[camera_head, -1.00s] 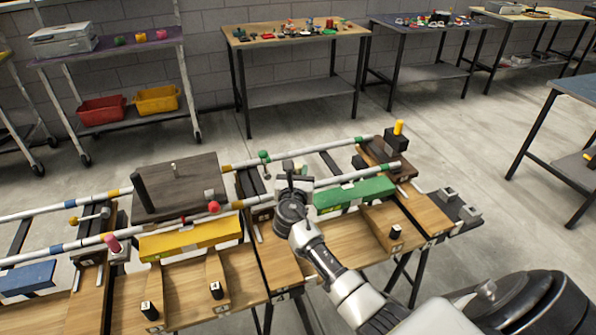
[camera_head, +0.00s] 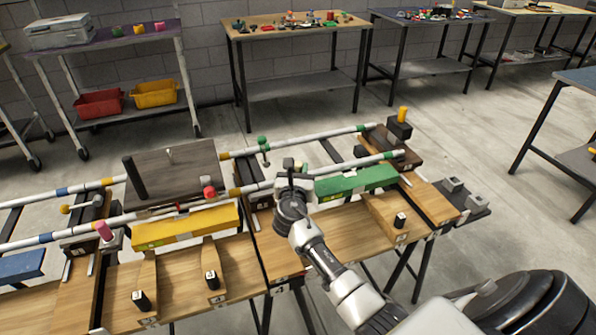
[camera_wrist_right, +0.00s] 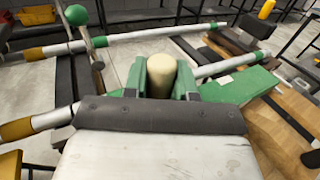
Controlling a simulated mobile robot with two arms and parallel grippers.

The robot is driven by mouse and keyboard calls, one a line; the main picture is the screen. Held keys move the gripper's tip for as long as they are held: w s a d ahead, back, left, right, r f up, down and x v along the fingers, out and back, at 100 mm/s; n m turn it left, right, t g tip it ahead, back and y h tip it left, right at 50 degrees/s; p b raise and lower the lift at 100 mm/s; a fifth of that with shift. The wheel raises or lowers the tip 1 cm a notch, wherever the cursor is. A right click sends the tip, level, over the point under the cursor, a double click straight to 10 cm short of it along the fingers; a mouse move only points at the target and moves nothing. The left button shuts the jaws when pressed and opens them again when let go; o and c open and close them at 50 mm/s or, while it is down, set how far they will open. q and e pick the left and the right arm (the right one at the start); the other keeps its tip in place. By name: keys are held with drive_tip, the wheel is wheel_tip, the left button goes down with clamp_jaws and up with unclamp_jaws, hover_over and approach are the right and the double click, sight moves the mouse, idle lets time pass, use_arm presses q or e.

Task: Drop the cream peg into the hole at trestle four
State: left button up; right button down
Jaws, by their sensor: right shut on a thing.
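My right gripper (camera_head: 293,168) is above the wooden bench, by the left end of the green block (camera_head: 355,182) and close to the front white rail. In the right wrist view its green fingers (camera_wrist_right: 160,82) are shut on the cream peg (camera_wrist_right: 159,76), whose rounded top shows between them. The peg's lower end is hidden. In the head view the peg is hard to make out. A small number plate (camera_head: 278,290) sits on the bench's front edge, too small to read surely. I cannot make out the hole. My left gripper is not in view.
Two white rails (camera_head: 345,134) run across the bench, with a green ball-topped post (camera_head: 263,142) between them. A yellow block (camera_head: 187,227) and a dark board (camera_head: 178,173) lie to the left. A yellow peg (camera_head: 403,115) stands in a black block at the right.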

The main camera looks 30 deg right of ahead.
drive_tip(key=shift+f+b, duration=1.25)
drive_tip(key=shift+f, duration=0.7)
drive_tip(key=c, duration=0.8)
unclamp_jaws()
drive_tip(key=shift+s+a, duration=0.1)
drive_tip(key=p+v, duration=0.1)
drive_tip(key=v, duration=0.9)
drive_tip(key=shift+s+a, duration=0.15)
drive_tip(key=shift+a, duration=0.1)
